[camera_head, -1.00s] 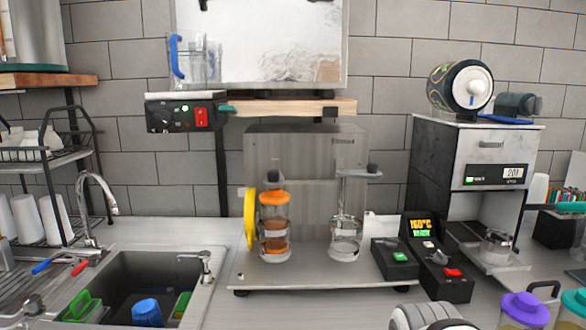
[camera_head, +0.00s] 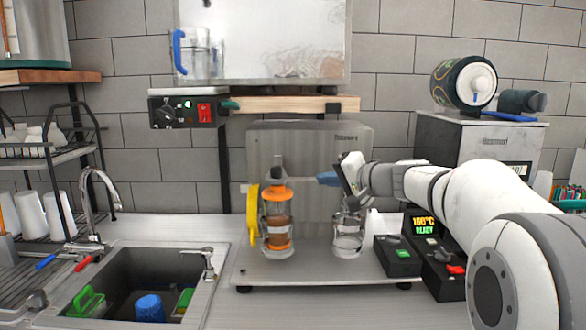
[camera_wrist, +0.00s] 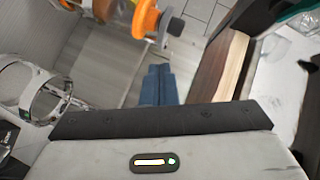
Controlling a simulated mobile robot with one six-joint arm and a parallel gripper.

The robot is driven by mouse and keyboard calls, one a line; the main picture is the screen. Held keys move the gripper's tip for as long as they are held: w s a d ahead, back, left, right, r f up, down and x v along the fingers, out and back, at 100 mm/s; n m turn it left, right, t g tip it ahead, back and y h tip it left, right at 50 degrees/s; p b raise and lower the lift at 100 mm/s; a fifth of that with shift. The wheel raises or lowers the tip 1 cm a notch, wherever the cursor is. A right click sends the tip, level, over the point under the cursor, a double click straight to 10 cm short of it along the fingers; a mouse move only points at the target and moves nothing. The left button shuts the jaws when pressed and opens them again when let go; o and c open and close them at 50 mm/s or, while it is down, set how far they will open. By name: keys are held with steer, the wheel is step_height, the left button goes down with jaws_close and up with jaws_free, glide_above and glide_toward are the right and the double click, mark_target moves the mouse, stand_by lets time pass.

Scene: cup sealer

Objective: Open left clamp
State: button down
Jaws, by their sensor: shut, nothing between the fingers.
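The cup sealer (camera_head: 305,274) stands on the counter with a grey upright panel. Its left clamp (camera_head: 280,165) has a dark knob and sits over a clear cup (camera_head: 278,208) with orange bands and brown contents. In the wrist view the knob (camera_wrist: 174,27) and the orange top (camera_wrist: 146,20) show at the top. My gripper (camera_head: 326,178) is shut and empty, its blue fingers just right of the left clamp and apart from it. The shut fingers also show in the wrist view (camera_wrist: 158,82). The right clamp is mostly hidden behind my wrist, above an empty clear cup (camera_head: 347,241).
A yellow handle (camera_head: 252,212) stands left of the orange-banded cup. A wooden shelf (camera_head: 295,105) hangs above the sealer. A control box with a green button (camera_head: 398,254) and a display unit (camera_head: 424,223) stand right. A sink (camera_head: 130,285) lies left.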

mark_target(277, 171)
steer(key=shift+m+t, duration=0.3)
steer(key=shift+t, duration=0.6)
steer(key=w+r, duration=0.1)
steer(key=w+d+r, duration=0.1)
steer(key=w+r, duration=0.1)
steer(key=shift+d, duration=0.25)
steer(key=shift+w+a, duration=0.1)
steer(key=w+a+f+p, duration=0.1)
steer(key=w+a, duration=0.1)
steer(key=a, duration=0.1)
steer(key=w+a+p, duration=0.1)
steer(key=w+a, duration=0.1)
steer(key=a, duration=0.1)
steer(key=w+a+f+p, duration=0.1)
steer(key=a+p, duration=0.1)
steer(key=a, duration=0.1)
steer(key=shift+w+a+f, duration=0.3)
steer(key=shift+w+f, duration=0.05)
steer(key=shift+w, duration=0.05)
steer(key=shift+d+f+b, duration=0.1)
steer(key=shift+f+b, duration=0.05)
steer(key=shift+b, duration=0.4)
